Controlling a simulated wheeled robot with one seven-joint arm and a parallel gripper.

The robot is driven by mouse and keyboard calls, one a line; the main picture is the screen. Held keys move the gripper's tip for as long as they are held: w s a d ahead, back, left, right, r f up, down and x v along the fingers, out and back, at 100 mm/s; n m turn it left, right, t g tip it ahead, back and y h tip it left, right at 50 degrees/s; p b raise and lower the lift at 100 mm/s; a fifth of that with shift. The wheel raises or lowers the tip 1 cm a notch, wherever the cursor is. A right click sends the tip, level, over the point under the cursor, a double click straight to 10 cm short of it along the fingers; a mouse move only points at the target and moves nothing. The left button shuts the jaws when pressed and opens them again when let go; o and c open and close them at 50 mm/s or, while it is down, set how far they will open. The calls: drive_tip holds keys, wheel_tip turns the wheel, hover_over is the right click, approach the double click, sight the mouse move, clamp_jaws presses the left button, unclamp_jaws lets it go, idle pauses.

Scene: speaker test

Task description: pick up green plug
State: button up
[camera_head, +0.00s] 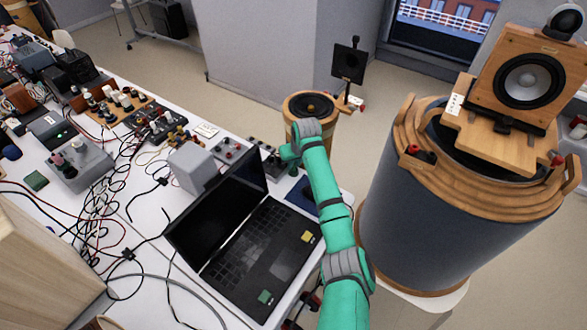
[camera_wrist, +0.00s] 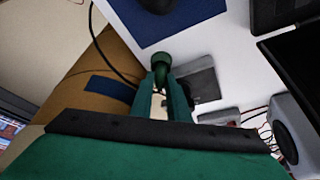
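The green plug (camera_wrist: 161,61) is a small dark green piece with a rounded end, at the fingertips in the wrist view. In the head view a small dark green piece (camera_head: 293,171), apparently the same plug, shows just below my gripper (camera_head: 289,153), near the table's far right edge. My gripper (camera_wrist: 164,82) has its two green fingers a little apart, with a pale gap between them. The tips are at the plug and partly hide its lower part. I cannot tell whether they press on it.
An open black laptop (camera_head: 262,250) stands beside my arm, with a grey box (camera_head: 192,168) behind it. A dark blue mat (camera_wrist: 165,20) lies close to the plug. A wooden round speaker (camera_head: 310,98) stands just past the table edge. Cables clutter the table's left.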

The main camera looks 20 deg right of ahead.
clamp_jaws()
drive_tip(key=shift+r, duration=0.1)
drive_tip(key=shift+r, duration=0.5)
wheel_tip(320, 180, up, 2)
drive_tip(key=shift+r, duration=0.15)
drive_tip(key=s+a+r, duration=0.1)
drive_tip(key=s+r, duration=0.8)
drive_tip(key=s, duration=0.4)
drive_tip(key=shift+s+a+r, duration=0.25)
drive_tip(key=shift+s+a, duration=0.1)
drive_tip(key=shift+s, duration=0.05)
